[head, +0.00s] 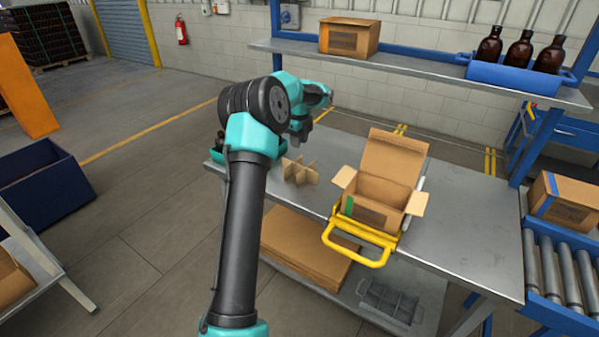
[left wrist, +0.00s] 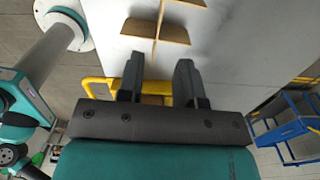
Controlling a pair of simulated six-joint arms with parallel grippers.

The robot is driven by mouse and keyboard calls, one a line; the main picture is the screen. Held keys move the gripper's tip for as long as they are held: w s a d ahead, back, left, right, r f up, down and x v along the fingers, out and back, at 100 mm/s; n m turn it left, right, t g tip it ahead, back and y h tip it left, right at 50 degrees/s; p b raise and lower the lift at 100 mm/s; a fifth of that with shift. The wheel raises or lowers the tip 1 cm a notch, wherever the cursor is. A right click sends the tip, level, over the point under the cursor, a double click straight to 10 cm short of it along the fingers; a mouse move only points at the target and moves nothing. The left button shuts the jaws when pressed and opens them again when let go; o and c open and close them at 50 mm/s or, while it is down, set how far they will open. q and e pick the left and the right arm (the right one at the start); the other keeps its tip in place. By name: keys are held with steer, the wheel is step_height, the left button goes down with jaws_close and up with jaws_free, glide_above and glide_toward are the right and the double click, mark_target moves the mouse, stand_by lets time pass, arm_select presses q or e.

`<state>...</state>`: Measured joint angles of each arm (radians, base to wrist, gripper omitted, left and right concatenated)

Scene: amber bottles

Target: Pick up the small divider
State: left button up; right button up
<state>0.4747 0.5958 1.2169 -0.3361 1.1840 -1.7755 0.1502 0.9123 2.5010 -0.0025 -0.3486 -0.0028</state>
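The small divider, crossed tan cardboard strips (head: 299,172), stands on the metal table left of the open box. In the left wrist view its strips (left wrist: 157,33) show at the top, beyond my fingertips. My left gripper (head: 312,121) is above the table, up and to the right of the divider in the head view. In the left wrist view its two dark fingers (left wrist: 160,62) are apart with nothing between them. The gripper does not touch the divider. My right gripper is in neither view.
An open cardboard box (head: 382,190) sits in a yellow-handled frame (head: 360,243) on the table (head: 470,235). A shelf (head: 420,65) above holds a closed box (head: 348,37) and a blue crate (head: 515,76) of amber bottles. Flat cardboard (head: 305,247) lies on the lower shelf.

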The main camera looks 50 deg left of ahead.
arm_select(q)
glide_above(299, 171)
step_height(299, 171, down, 9)
steer(key=shift+f, duration=0.15)
steer(key=shift+f, duration=0.1)
step_height(299, 171, down, 5)
stand_by(0.7)
jaws_close()
stand_by(0.4)
